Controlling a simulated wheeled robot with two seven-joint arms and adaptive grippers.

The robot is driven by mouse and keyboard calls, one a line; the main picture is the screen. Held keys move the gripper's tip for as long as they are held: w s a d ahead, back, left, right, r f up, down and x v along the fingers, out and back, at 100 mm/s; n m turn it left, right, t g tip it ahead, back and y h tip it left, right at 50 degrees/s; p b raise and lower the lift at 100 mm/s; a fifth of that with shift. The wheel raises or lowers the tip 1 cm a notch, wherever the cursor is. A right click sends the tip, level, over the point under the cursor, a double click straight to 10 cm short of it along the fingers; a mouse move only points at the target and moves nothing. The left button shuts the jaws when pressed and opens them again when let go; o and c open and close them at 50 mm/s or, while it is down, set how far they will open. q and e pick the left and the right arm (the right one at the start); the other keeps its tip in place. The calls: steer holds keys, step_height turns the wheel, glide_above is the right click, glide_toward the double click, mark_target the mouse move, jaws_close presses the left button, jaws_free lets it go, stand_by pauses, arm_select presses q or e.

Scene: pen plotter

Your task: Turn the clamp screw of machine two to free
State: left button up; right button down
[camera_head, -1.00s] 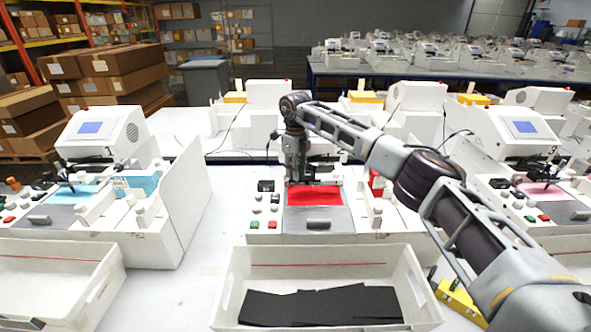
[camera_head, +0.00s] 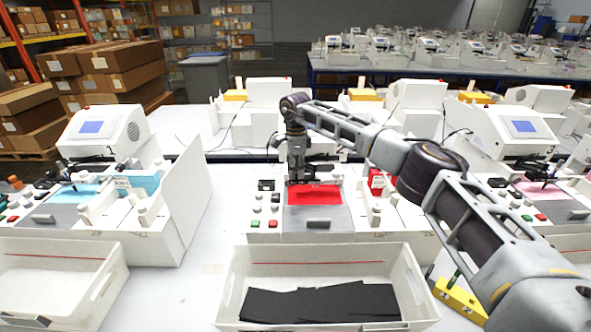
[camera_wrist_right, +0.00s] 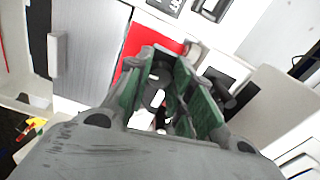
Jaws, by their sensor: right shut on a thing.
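Machine two is the white middle plotter (camera_head: 262,228), with a red sheet (camera_head: 316,194) on its bed. My right gripper (camera_head: 302,182) points down at the back edge of that sheet. In the right wrist view its green-lined fingers (camera_wrist_right: 168,92) are shut around a small light-and-dark knob-like part, which I take for the clamp screw (camera_wrist_right: 155,97). The fingers hide most of the screw, so its turn cannot be read. The red sheet also shows in the wrist view (camera_wrist_right: 143,40), beside the fingers. My left gripper is in neither view.
A white bin (camera_head: 240,290) with black sheets (camera_head: 320,304) stands in front of the machine. Similar plotters stand at left (camera_head: 110,135) and right (camera_head: 515,130). A red block (camera_head: 378,183) is on the machine's right side. A yellow block (camera_head: 460,300) lies beside the bin.

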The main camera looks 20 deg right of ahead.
steer(key=n, duration=0.4)
steer(key=shift+r, duration=0.1)
steer(key=shift+n, duration=2.3)
steer(key=c, duration=1.2)
jaws_free()
step_height(320, 180, up, 12)
